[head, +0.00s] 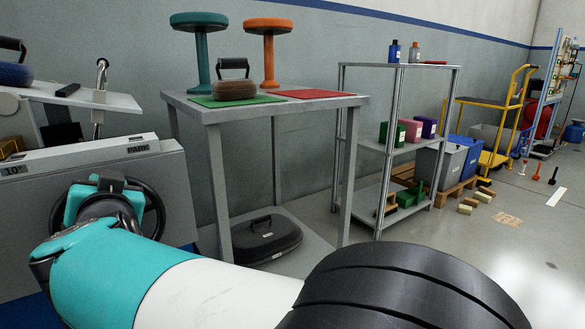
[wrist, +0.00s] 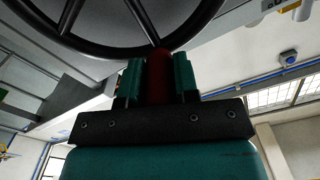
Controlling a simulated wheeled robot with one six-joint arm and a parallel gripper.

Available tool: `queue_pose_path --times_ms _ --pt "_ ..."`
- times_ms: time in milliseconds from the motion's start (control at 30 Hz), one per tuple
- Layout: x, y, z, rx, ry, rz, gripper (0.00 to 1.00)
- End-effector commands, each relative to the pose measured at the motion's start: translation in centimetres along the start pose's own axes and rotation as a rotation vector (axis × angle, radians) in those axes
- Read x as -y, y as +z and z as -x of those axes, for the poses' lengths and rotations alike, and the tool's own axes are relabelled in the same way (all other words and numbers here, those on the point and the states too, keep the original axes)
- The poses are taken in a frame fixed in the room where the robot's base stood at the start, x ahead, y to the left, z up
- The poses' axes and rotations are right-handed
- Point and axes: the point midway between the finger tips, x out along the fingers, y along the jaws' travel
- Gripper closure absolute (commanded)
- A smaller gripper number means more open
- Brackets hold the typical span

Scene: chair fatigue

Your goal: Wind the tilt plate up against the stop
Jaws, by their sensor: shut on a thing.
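A black handwheel (head: 152,212) is mounted on the front of a grey cabinet (head: 50,165) at the left of the head view. The wheel's rim and spokes also fill the top of the wrist view (wrist: 98,48). My gripper (head: 90,200) is at the wheel, partly hidden by my own wrist in the head view. In the wrist view my gripper (wrist: 158,80) has its teal fingers shut on a dark red handle (wrist: 158,75) by the wheel's rim. The cabinet top carries "10°" and "PARK" markings. I cannot clearly identify the tilt plate or the stop.
A grey table (head: 215,115) behind holds two stools, a dark weight (head: 234,90) and green and red mats. A shelf rack (head: 398,66) stands to the right. Open floor (head: 500,245) lies at the right.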

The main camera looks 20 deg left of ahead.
Motion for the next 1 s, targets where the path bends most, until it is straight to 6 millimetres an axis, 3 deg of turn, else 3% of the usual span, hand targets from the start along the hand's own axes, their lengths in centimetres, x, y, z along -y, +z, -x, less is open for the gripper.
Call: queue_pose_path --times_ms 33,133,533,667,1000 --pt "0.0 0.3 0.0 0.007 -0.001 -0.001 0.69" --pt "-0.1 0.2 0.0 0.005 0.0 -0.001 0.46" --pt "0.2 -0.9 0.0 0.0 0.0 0.0 0.46" --pt "1.2 -3.2 0.0 -0.002 -0.001 -0.001 0.46" --pt "4.6 -11.5 0.1 -0.001 -0.001 -0.001 0.46"
